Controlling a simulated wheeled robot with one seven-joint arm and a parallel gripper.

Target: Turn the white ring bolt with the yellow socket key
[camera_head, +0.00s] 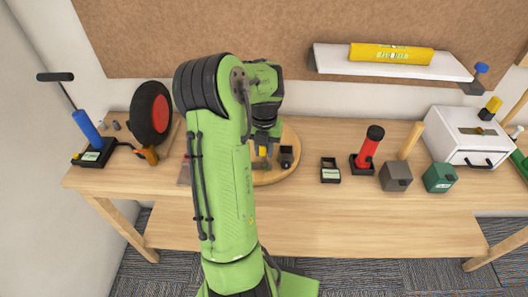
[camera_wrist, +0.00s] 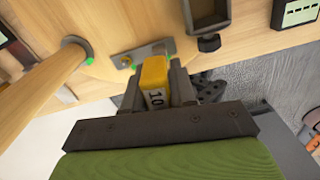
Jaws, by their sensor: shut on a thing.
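The yellow socket key (camera_wrist: 155,72) is between the two dark fingers of my gripper (camera_wrist: 157,88) in the wrist view, with the number 10 on its near face. The gripper is shut on it. In the head view my gripper (camera_head: 265,135) points down over a round wooden board (camera_head: 272,179), and a little of the yellow key (camera_head: 262,151) shows below it. A metal plate (camera_wrist: 128,58) lies just beyond the key in the wrist view. I cannot make out the white ring bolt; the key and fingers hide part of the plate.
A dark open block (camera_head: 286,157) stands close right of the gripper on the board. A wooden post (camera_wrist: 45,83) rises at left in the wrist view. A black tray (camera_head: 330,171), red cylinder (camera_head: 368,150) and white box (camera_head: 460,135) stand right; a black-red wheel (camera_head: 152,113) stands left.

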